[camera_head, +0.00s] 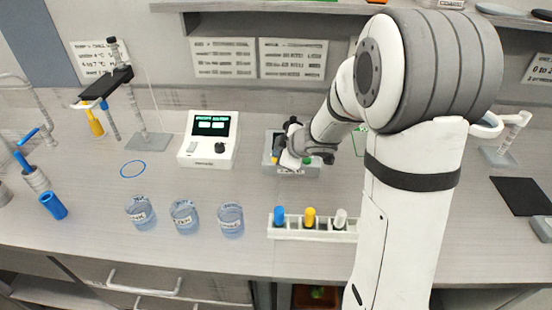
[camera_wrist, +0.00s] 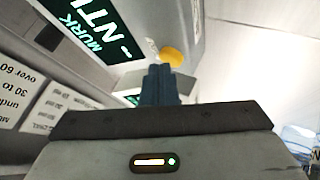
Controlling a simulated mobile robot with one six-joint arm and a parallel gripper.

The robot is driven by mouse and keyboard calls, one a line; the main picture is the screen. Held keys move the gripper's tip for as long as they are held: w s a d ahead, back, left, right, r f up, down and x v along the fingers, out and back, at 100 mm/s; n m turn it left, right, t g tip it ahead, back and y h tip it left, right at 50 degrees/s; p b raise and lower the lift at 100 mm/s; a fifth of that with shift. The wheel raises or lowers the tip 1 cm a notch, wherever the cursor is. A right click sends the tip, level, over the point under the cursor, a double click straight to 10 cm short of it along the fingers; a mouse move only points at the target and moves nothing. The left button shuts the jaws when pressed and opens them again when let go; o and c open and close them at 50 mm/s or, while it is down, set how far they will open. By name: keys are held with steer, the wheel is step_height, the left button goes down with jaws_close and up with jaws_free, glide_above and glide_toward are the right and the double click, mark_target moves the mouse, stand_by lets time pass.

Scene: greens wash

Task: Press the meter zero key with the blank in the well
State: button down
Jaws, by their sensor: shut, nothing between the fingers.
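The grey meter (camera_head: 312,170) stands on the bench right of centre, mostly behind my gripper. In the wrist view its dark green screen (camera_wrist: 90,35) reads "MURK" and "NTU". A round orange-yellow key (camera_wrist: 172,57) shows just past the fingertips; I cannot tell whether they touch it. My gripper (camera_head: 279,157) is over the meter's left part and shut with nothing in it; its closed blue-grey fingers show in the wrist view (camera_wrist: 160,75). The well and any blank in it are hidden.
A rack (camera_head: 290,234) with blue-, yellow- and white-capped vials stands in front of the meter. Three labelled beakers (camera_head: 185,216) stand left of it. A white device (camera_head: 195,155) with a lit screen stands left of the meter. Bench between them is clear.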

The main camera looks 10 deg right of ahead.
steer(key=shift+f, duration=0.35)
stand_by(0.3)
steer(key=shift+r, duration=0.15)
steer(key=shift+r+p, duration=0.75)
steer(key=shift+p, duration=0.15)
steer(key=shift+r, duration=0.1)
step_height(320, 180, up, 5)
steer(key=p, duration=0.5)
steer(key=shift+p, duration=0.3)
stand_by(1.6)
